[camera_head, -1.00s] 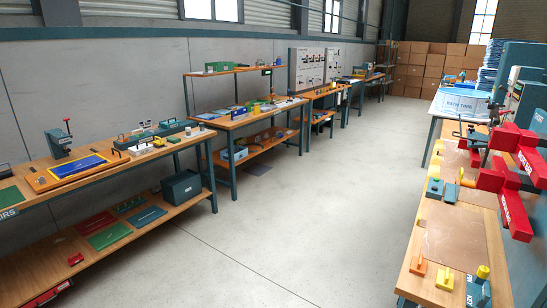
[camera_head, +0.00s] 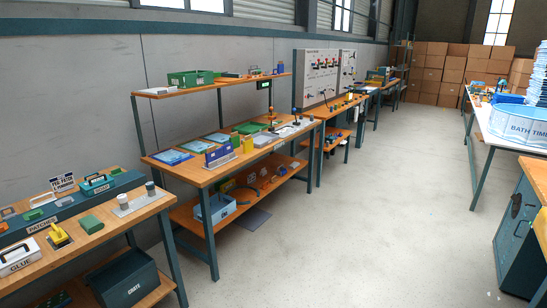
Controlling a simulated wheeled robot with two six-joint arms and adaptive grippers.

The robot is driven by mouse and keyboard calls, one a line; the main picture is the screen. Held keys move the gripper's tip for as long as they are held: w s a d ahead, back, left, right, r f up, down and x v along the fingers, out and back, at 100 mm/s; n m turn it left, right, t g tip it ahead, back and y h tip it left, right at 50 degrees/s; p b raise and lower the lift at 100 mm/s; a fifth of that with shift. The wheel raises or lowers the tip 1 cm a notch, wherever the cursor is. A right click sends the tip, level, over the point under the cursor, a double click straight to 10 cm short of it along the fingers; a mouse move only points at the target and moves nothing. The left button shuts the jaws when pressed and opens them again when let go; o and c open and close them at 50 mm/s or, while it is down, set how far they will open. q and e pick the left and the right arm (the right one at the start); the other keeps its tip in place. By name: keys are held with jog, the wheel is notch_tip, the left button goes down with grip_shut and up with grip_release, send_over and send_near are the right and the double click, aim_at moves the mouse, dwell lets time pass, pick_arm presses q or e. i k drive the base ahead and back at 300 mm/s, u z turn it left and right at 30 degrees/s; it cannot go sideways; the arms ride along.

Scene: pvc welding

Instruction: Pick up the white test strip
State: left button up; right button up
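I cannot pick out a white test strip with certainty. On the middle workbench (camera_head: 196,177), small pale pieces (camera_head: 288,130) lie toward the far right end, too small to identify. Blue-framed trays (camera_head: 172,157), a blue holder (camera_head: 219,156) and a yellow block (camera_head: 248,145) also stand on this bench. Neither of my grippers is in view.
The near-left bench (camera_head: 150,210) holds a GLUE box (camera_head: 18,260) and a PATCHES tray (camera_head: 42,224). A dark cabinet (camera_head: 517,235) and a BATH TIME tub (camera_head: 522,124) stand at the right. The grey floor (camera_head: 390,220) between is clear.

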aim_at(284, 129)
jog(key=i, duration=2.85)
jog(key=u, duration=0.35)
jog(key=k, duration=0.6)
jog(key=z, duration=0.25)
jog(key=i, duration=0.7)
jog(key=z, duration=1.15)
jog(key=i, duration=2.05)
jog(key=u, duration=1.15)
jog(key=i, duration=0.7)
jog(key=u, duration=0.85)
